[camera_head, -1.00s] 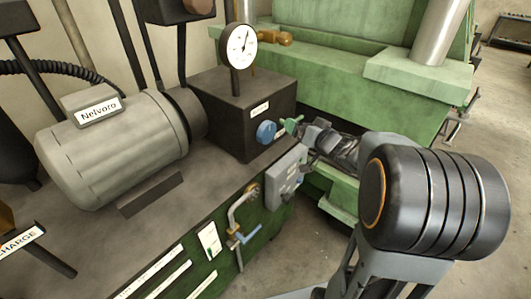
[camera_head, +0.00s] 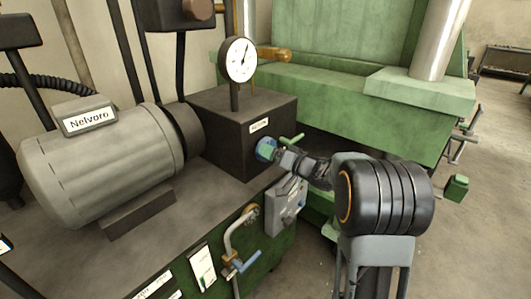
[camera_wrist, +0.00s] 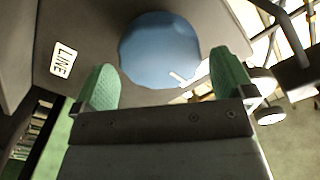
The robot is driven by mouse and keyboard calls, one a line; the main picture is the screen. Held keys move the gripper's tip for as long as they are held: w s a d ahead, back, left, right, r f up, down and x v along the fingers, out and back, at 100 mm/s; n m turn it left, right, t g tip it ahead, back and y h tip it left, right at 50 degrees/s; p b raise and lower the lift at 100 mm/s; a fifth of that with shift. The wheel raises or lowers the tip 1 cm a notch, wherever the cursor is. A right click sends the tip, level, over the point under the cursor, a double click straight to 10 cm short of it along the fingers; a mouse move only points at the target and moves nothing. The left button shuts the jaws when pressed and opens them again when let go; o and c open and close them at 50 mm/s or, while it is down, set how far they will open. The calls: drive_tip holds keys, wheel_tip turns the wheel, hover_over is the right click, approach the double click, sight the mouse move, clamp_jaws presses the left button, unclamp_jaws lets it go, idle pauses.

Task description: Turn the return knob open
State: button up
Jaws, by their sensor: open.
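The blue round knob (camera_head: 264,149) sits on the front face of the dark block (camera_head: 225,125) below the dial gauge. In the wrist view the knob (camera_wrist: 158,45) lies just ahead of my fingers, with a white mark near its lower right edge. My gripper (camera_head: 279,147) is at the knob and partly covers it in the head view. In the wrist view my gripper (camera_wrist: 165,80) is open, its green fingertips left and right of the knob's lower part. A gap shows on each side, so the knob is not clamped.
The dial gauge (camera_head: 240,59) stands on the block. A motor (camera_head: 100,160) is at left. A grey box (camera_head: 287,205) and a pipe with a blue-handled valve (camera_head: 240,245) are below the knob. A label reading LINE (camera_wrist: 62,60) is beside the knob. The green machine (camera_head: 345,100) stands behind.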

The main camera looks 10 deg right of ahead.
drive_tip(key=shift+x, duration=1.7)
drive_tip(key=c, duration=0.7)
drive_tip(key=shift+o, duration=0.2)
